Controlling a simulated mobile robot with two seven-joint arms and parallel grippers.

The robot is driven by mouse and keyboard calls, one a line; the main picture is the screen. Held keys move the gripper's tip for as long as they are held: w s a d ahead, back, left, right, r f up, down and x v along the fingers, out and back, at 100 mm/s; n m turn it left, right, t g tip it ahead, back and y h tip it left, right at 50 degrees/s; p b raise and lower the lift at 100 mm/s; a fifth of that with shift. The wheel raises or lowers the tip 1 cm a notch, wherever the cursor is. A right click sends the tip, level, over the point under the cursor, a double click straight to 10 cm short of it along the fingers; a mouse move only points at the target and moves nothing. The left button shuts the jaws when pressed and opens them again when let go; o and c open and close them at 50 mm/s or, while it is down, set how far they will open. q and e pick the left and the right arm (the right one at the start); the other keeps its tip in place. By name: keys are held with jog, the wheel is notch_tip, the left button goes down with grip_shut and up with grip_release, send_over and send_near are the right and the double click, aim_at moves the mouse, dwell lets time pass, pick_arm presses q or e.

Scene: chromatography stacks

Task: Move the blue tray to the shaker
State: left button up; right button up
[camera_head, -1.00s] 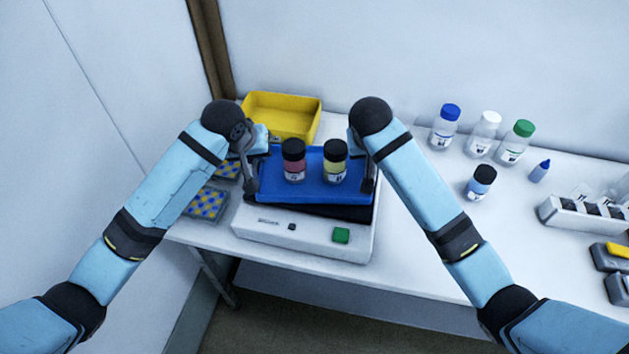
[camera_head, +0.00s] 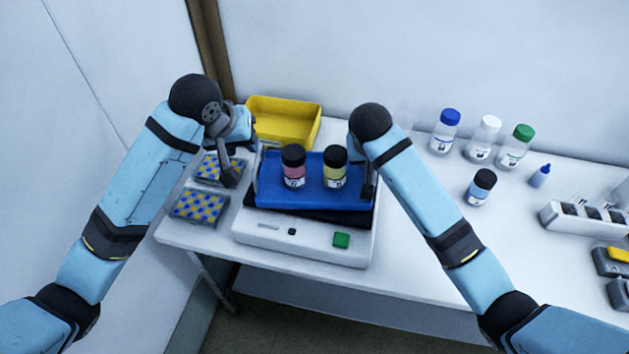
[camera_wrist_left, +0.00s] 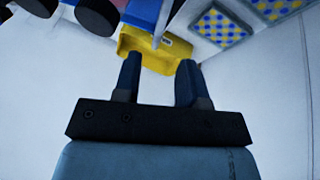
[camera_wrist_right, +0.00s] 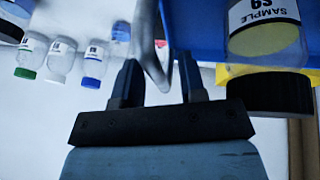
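The blue tray (camera_head: 313,196) rests on the black top of the white shaker (camera_head: 275,244). It carries a red-filled bottle (camera_head: 294,170) and a yellow-filled bottle (camera_head: 335,170), both black-capped and upright. My left gripper (camera_head: 230,176) is left of the tray, apart from it; its fingers (camera_wrist_left: 158,78) are open and empty. My right gripper (camera_head: 368,187) is at the tray's right end. In the right wrist view its fingers (camera_wrist_right: 160,80) stand apart with the grey tray handle (camera_wrist_right: 183,88) between or close to them; whether they touch it is unclear.
A yellow bin (camera_head: 284,122) stands behind the tray. Blue-and-yellow patterned racks (camera_head: 199,206) lie left of the shaker. Several capped bottles (camera_head: 482,140) and a white rack (camera_head: 590,218) stand at the right. The table between shaker and bottles is clear.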

jog(key=shift+r, duration=0.1)
pick_arm(q)
jog(key=v, duration=0.2)
jog(key=shift+s+a+r, duration=0.1)
jog(key=shift+s+r, duration=0.05)
jog(key=shift+r, duration=0.2)
pick_arm(e)
jog(key=v, duration=0.7)
jog(key=shift+s+r, duration=0.1)
jog(key=shift+s, duration=0.05)
